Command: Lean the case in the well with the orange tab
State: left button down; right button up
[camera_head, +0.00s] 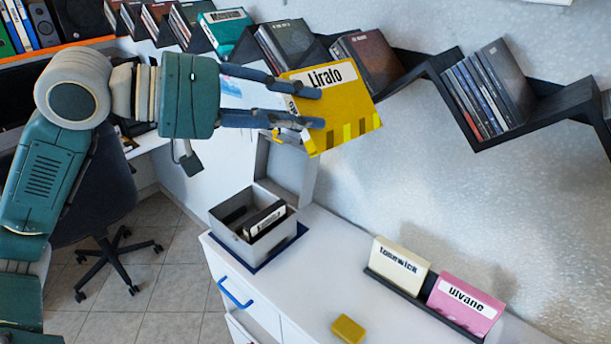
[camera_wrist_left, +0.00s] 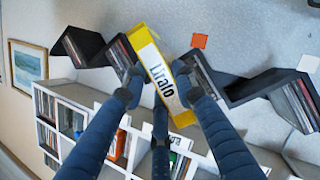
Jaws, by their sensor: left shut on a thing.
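My left gripper (camera_head: 314,107) is shut on a yellow case (camera_head: 345,103) labelled "Liralo". It holds the case tilted in the air in front of the dark zigzag shelf (camera_head: 435,68). In the left wrist view, the case (camera_wrist_left: 146,42) sits between the fingers of the gripper (camera_wrist_left: 160,85). An orange tab (camera_wrist_left: 199,41) is on the wall above the shelf, right of the case. Leaning cases (camera_wrist_left: 201,76) fill part of the well below it. The orange tab does not show in the head view. My right gripper is not in view.
Below on the white cabinet (camera_head: 340,270) stand a grey box (camera_head: 232,242) with cases, a dark rack holding a cream case (camera_head: 398,262) and a pink case (camera_head: 465,302), and a small yellow block (camera_head: 348,329). Other shelf wells hold leaning cases (camera_head: 490,90).

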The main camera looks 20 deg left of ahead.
aim_at(285, 76)
pick_arm(q)
jog(key=r, duration=0.1)
jog(key=a+r+n, duration=0.1)
jog(key=r, duration=0.1)
jog(key=r+n+t+y, duration=0.1)
jog(key=r, duration=0.1)
jog(key=shift+s+a, duration=0.3)
jog(key=shift+a, duration=0.05)
jog(key=shift+w+a+r+y, duration=0.1)
jog(key=shift+a+y, duration=0.05)
jog(key=shift+y, duration=0.15)
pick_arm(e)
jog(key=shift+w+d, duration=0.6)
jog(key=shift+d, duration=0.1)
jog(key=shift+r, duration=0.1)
